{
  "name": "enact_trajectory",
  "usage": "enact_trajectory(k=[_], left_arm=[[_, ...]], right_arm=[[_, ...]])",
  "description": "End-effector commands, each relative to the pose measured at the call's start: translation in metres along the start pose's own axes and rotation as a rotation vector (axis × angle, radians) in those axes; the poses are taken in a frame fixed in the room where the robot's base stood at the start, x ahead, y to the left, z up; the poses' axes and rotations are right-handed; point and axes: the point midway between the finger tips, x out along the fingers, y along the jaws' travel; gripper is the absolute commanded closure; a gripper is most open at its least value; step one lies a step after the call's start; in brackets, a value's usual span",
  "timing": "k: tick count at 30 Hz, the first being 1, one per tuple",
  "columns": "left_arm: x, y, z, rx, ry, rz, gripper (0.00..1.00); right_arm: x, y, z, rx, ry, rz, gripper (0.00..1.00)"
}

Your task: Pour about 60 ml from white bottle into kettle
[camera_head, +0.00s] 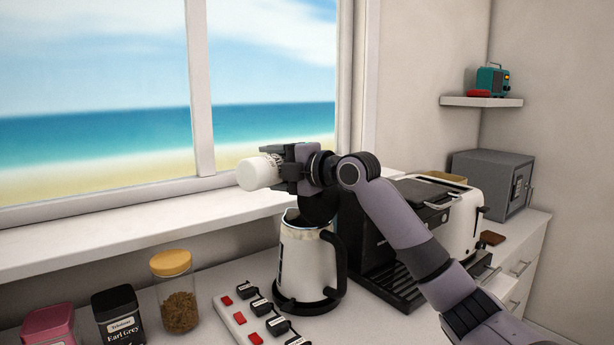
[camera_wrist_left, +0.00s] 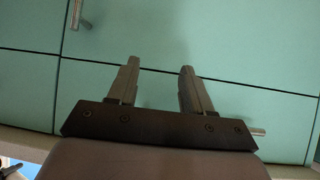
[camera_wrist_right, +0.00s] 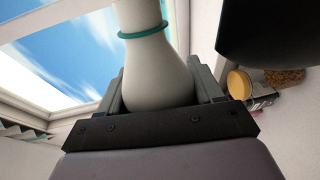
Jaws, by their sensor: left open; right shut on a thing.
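The white bottle (camera_head: 257,173) is in my right gripper (camera_head: 284,168), held up in front of the window, tilted far over in the head view. In the right wrist view the bottle (camera_wrist_right: 156,75) has a wide body between the fingers and a teal ring on its narrower part. Its mouth cannot be made out. The white kettle (camera_head: 303,264) with a black handle stands upright on the counter below the gripper. A dark round piece, perhaps its raised lid, shows above its rim. My left gripper (camera_wrist_left: 160,68) is open and empty, facing teal cabinet doors, outside the head view.
A power strip (camera_head: 250,325) lies in front of the kettle. A jar (camera_head: 176,300), a black tin (camera_head: 118,316) and a pink tin (camera_head: 48,327) stand to the left. A coffee machine (camera_head: 385,250) and toaster (camera_head: 465,222) are close on the right. The window sill (camera_head: 130,232) runs behind.

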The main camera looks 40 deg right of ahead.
Motion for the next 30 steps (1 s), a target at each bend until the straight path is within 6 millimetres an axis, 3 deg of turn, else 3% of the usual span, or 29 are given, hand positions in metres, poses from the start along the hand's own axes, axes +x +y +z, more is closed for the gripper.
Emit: enact_trajectory(k=[30], left_arm=[[-0.0008, -0.0001, -0.0013, 0.0, 0.0, 0.0, 0.5]], right_arm=[[-0.0005, 0.003, -0.0004, 0.032, 0.003, 0.002, 0.71]])
